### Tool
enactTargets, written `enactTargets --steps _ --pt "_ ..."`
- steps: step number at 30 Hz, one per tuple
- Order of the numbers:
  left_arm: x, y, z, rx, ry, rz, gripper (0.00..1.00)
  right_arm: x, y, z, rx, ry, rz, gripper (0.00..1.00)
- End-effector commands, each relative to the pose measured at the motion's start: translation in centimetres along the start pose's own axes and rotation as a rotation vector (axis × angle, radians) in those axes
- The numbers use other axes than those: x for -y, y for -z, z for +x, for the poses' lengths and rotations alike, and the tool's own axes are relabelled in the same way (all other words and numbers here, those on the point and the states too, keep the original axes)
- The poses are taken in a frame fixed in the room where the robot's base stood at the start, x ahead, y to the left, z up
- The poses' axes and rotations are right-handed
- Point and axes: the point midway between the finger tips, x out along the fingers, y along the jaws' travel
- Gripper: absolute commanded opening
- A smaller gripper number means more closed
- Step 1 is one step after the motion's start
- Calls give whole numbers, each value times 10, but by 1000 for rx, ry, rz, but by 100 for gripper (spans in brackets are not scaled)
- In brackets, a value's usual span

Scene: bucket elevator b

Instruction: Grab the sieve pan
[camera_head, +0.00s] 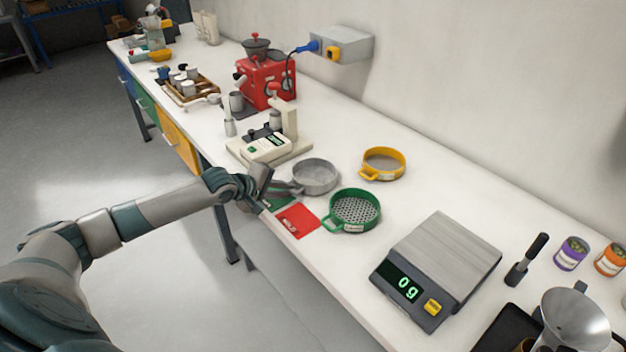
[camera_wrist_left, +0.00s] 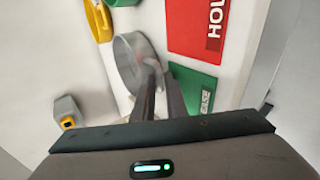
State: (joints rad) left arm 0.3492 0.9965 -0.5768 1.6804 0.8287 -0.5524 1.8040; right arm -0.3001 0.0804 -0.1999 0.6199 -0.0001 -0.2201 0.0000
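A grey metal pan (camera_head: 315,176) lies on the white bench, its handle pointing left toward my left gripper (camera_head: 266,186). In the left wrist view the grey pan (camera_wrist_left: 128,62) lies just beyond the fingertips of my left gripper (camera_wrist_left: 158,72). The fingers stand apart with a gap between them, and the pan's handle reaches to or between the tips; firm contact is not visible. A green sieve (camera_head: 355,208) with a perforated base sits right of the grey pan. A yellow sieve (camera_head: 382,163) sits behind. My right gripper is not in view.
A red card (camera_head: 297,220) and a green card (camera_wrist_left: 195,92) lie at the bench's front edge. A scale (camera_head: 440,265) reading 0 g stands to the right. A beige machine (camera_head: 270,145) and a red machine (camera_head: 266,82) stand to the left.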

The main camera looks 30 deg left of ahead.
Motion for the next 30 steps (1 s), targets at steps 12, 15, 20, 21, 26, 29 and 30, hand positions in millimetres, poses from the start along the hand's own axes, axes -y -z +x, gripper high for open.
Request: enactTargets --steps 12,15,20,21,26,29,30 --pt "0 0 0 0 -1 0 0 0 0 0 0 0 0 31" --pt "0 0 0 0 -1 0 0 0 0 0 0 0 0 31" --pt "-1 0 -1 0 0 0 0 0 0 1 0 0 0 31" --pt "-2 0 -2 0 -1 0 0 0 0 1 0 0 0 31" --pt "-11 1 -8 -1 -2 1 0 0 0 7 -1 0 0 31" --pt "-22 1 -15 -1 -4 2 0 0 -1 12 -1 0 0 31" --pt "-26 0 -18 0 -4 2 0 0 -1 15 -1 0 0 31"
